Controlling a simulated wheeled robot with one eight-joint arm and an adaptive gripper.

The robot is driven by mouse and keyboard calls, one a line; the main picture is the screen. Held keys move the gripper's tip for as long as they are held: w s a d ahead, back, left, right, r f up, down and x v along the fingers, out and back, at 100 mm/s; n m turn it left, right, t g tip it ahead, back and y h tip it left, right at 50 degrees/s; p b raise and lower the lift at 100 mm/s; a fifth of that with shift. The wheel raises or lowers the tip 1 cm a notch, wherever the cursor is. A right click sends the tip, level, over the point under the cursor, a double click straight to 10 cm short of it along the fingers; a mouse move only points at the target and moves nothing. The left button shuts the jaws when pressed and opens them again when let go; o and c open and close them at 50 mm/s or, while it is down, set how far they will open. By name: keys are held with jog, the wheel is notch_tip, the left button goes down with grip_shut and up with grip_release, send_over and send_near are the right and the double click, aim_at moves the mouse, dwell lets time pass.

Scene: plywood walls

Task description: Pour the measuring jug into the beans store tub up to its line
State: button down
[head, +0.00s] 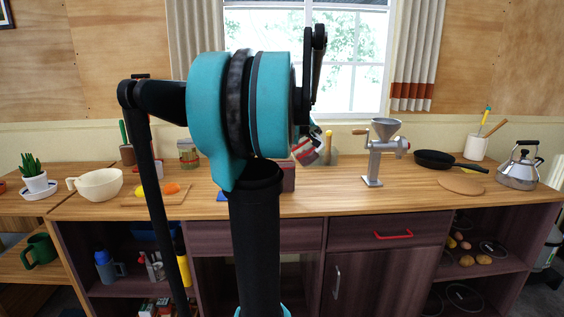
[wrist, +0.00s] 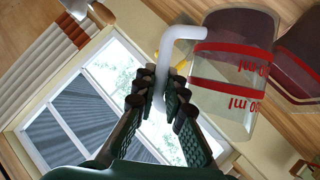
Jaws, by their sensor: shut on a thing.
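The measuring jug is a clear vessel with red bands, red ml marks and a white handle. In the wrist view the jug (wrist: 222,105) is at upper right, strongly tilted relative to the picture, with dark contents toward its top edge. My gripper (wrist: 157,92) is shut on the white handle. In the head view the jug (head: 307,149) shows tilted above the counter, partly behind my arm. A dark tub with a red band (wrist: 303,45) is at the wrist view's right edge; it looks like the store tub (head: 288,180), half hidden by my arm in the head view. Its fill level cannot be told.
A metal grinder (head: 374,155) stands right of the jug, with a black pan (head: 440,160) and kettle (head: 518,168) farther right. A glass jar (head: 188,153), a chopping board (head: 150,199) and a cream bowl (head: 98,184) are left. The counter front right of the tub is clear.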

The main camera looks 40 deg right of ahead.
jog(key=shift+w+a+r+n+g+h, duration=0.15)
jog(key=shift+w+a+n+g+h, duration=0.2)
jog(key=shift+w+n, duration=0.2)
jog(key=shift+w+a+r+n+g+h, duration=0.1)
jog(key=shift+w+a+n+g+h, duration=0.2)
jog(key=shift+w+n, duration=0.25)
jog(key=shift+r, duration=0.1)
jog(key=shift+w+a+r+n+g+h, duration=0.25)
jog(key=shift+w+a+r+n+h, duration=0.15)
jog(key=shift+w+r+n, duration=0.25)
jog(key=shift+w+a+r+n+g+h, duration=0.25)
jog(key=shift+w+a+r+n, duration=0.15)
jog(key=shift+w+r+n, duration=0.25)
dwell(3.1)
jog(key=shift+w+a+r+n, duration=0.5)
jog(key=shift+w+a+r, duration=0.05)
jog(key=shift+w, duration=0.1)
dwell(1.8)
